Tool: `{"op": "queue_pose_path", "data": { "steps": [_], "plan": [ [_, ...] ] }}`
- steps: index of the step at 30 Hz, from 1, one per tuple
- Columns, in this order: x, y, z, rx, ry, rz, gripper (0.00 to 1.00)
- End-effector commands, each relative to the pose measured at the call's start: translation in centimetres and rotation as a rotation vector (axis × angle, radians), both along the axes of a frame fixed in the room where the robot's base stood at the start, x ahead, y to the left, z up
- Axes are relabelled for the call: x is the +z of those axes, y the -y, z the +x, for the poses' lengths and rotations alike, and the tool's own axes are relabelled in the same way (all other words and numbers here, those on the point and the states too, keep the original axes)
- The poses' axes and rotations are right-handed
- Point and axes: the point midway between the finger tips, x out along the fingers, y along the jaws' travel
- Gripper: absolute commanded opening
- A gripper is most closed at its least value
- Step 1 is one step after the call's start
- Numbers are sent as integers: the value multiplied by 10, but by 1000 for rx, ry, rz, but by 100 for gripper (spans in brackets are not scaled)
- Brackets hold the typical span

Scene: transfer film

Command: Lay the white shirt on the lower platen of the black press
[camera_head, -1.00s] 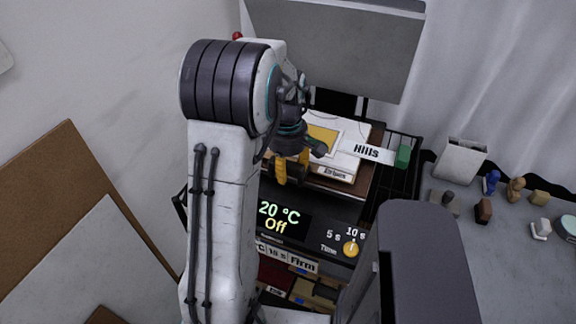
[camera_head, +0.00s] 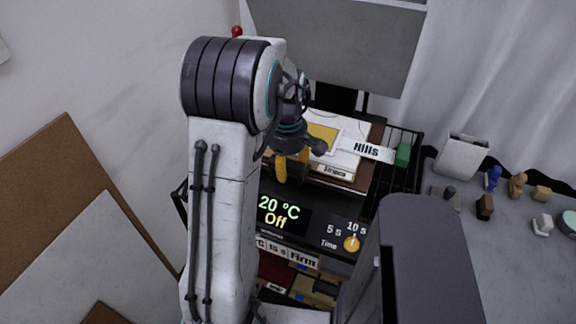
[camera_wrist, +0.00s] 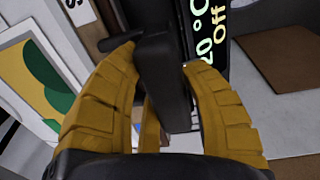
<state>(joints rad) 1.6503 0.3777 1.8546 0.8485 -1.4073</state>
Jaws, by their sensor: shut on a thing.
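The black press front (camera_head: 315,225) shows "20 °C Off" and a time dial in the head view; its display also shows in the wrist view (camera_wrist: 207,30). My gripper (camera_head: 291,165) is above and behind that display. In the wrist view my yellow fingers (camera_wrist: 158,58) are shut around a black bar-like part (camera_wrist: 163,85); what it belongs to is unclear. I cannot make out the white shirt for certain, and the lower platen is not clearly visible. A large grey panel (camera_head: 335,45) stands raised behind.
A white framed hills print (camera_head: 345,150), with "Hills" on a strip, lies right of my gripper; it shows in the wrist view (camera_wrist: 35,75). A black wire rack (camera_head: 400,155) is beside it. Small items and a white bin (camera_head: 460,157) stand on the right-hand grey table (camera_head: 520,270).

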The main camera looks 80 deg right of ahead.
Motion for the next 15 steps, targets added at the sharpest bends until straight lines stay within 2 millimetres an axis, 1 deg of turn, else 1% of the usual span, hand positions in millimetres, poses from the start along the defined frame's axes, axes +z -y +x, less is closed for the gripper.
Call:
{"op": "queue_pose_path", "data": {
  "steps": [1, 2, 11, 15],
  "plan": [
    [-1, 1, 0, 0, 0, -4, 4],
    [0, 1, 0, 0, 0, -4, 44],
    [0, 0, 0, 0, 0, -1, 70],
    [0, 0, 0, 0, 0, 0, 70]
  ]
}}
